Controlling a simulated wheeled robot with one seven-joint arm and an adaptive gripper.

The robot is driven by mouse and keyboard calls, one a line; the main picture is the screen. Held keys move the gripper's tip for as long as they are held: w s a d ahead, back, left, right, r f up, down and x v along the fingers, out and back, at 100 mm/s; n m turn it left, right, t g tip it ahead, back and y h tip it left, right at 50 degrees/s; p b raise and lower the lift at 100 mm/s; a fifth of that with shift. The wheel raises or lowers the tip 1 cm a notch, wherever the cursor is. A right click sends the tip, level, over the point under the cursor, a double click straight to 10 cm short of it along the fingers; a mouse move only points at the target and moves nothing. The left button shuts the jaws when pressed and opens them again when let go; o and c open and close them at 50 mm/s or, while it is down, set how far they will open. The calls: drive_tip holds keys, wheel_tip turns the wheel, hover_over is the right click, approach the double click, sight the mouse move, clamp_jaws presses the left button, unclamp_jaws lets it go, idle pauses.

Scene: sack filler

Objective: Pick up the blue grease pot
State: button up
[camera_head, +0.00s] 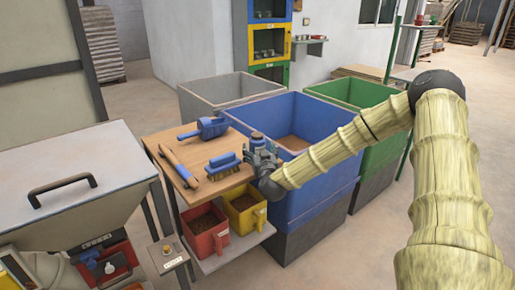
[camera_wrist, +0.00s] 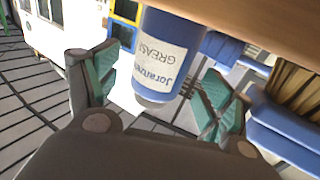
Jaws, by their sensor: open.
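The blue grease pot (camera_head: 257,138) stands near the right edge of the small wooden table, partly hidden by my gripper (camera_head: 262,157). In the wrist view the picture is upside down; the pot (camera_wrist: 170,55) shows its blue body and a white label reading GREASE. My gripper (camera_wrist: 160,88) is open there, with one green-padded finger on each side of the pot. Gaps show between the pot and both pads. I cannot tell how deep the pot sits between the fingers.
A blue brush (camera_head: 221,167) lies close to the pot on the wooden table (camera_head: 203,155), with a blue scoop (camera_head: 205,128) and a wooden-handled tool (camera_head: 178,166). Red (camera_head: 206,232) and yellow (camera_head: 243,213) bins sit below. A large blue bin (camera_head: 325,180) stands right beside the table.

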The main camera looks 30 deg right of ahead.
sight(257, 145)
drive_tip(key=shift+x, duration=1.85)
drive_tip(key=c, duration=1.3)
